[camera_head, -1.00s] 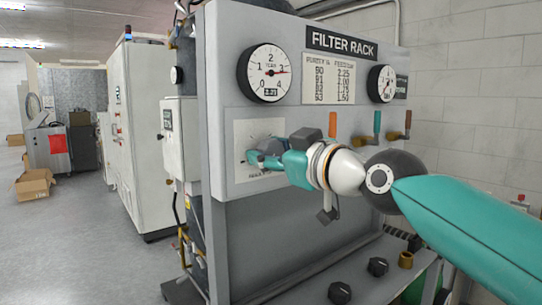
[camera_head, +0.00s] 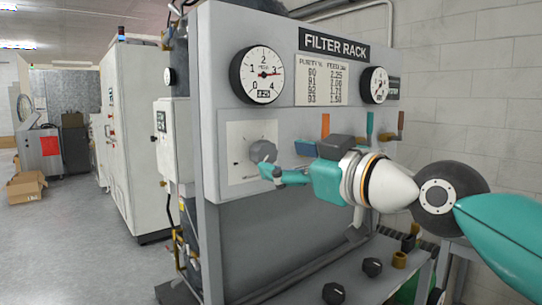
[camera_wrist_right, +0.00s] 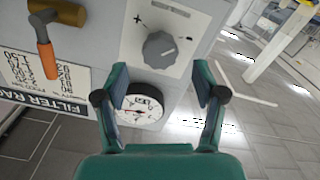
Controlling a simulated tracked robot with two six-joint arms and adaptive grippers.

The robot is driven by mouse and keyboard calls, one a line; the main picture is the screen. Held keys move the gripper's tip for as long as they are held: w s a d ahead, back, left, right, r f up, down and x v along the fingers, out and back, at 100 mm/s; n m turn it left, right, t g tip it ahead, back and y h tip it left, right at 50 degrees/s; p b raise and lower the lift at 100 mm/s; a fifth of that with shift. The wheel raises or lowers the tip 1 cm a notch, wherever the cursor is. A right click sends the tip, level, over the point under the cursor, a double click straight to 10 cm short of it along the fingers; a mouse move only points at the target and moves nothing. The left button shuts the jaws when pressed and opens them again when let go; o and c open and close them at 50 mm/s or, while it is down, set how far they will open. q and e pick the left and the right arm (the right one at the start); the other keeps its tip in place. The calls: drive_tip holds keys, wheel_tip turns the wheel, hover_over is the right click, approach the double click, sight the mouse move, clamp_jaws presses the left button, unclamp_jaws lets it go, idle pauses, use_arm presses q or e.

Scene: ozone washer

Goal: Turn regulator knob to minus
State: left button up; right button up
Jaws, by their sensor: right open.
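The grey regulator knob (camera_head: 263,151) sits on a white plate (camera_head: 237,168) at the lower left of the rack's front panel. In the right wrist view the knob (camera_wrist_right: 160,48) lies beyond my fingertips, with a plus mark on its left and a minus mark on its right. My right gripper (camera_head: 284,160) is open and empty, close to the knob with its fingers spread. It also shows in the wrist view (camera_wrist_right: 160,84), with the knob ahead of the gap and not between the fingers. My left gripper is not in view.
A large dial gauge (camera_head: 257,75) is above the knob, and a smaller gauge (camera_head: 374,85) is at the right. An orange-handled valve (camera_head: 325,125) is right of the knob. Black knobs (camera_head: 372,267) stand on the lower shelf. Open floor (camera_head: 85,245) lies to the left.

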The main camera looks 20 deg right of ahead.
drive_tip(key=v, duration=0.5)
drive_tip(key=shift+s+d, duration=0.1)
drive_tip(key=shift+s, duration=0.15)
